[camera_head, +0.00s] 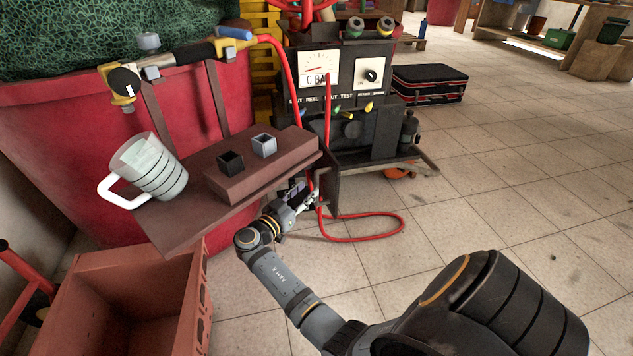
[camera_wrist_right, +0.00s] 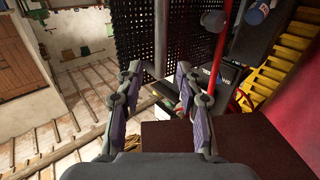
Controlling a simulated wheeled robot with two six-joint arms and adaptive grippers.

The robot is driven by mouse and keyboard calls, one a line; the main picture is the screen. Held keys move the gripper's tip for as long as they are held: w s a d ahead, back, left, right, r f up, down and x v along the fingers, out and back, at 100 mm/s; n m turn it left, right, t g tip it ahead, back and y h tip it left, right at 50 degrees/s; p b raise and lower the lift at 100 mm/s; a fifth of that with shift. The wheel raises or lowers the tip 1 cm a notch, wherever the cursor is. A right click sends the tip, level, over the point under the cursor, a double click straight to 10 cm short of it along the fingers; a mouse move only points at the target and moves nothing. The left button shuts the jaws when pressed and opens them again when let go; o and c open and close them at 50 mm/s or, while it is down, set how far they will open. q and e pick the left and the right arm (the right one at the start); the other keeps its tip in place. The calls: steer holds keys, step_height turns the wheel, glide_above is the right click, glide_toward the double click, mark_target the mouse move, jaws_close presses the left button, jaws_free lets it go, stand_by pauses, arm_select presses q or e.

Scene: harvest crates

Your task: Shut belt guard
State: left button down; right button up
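The belt guard (camera_head: 333,187) appears to be the dark panel standing out from the front of the black test machine (camera_head: 352,80), seen nearly edge-on. In the right wrist view I take it to be the black perforated panel (camera_wrist_right: 130,30), with a grey upright bar (camera_wrist_right: 160,40) in front. My right gripper (camera_head: 309,197) is low, just left of the panel, beside the brown shelf. In its wrist view the gripper (camera_wrist_right: 158,78) is open, fingers spread, with the bar's lower end between or just beyond the tips; contact is unclear. My left gripper is out of view.
A brown shelf (camera_head: 180,230) carries a clear mug (camera_head: 150,170) and a block with two small square cups. A red hose (camera_head: 360,238) loops on the floor. An open crate (camera_head: 90,310) stands at lower left.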

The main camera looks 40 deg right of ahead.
steer(key=b+x, duration=0.1)
steer(key=x, duration=0.5)
steer(key=shift+d, duration=0.2)
jaws_close()
steer(key=shift+f, duration=0.1)
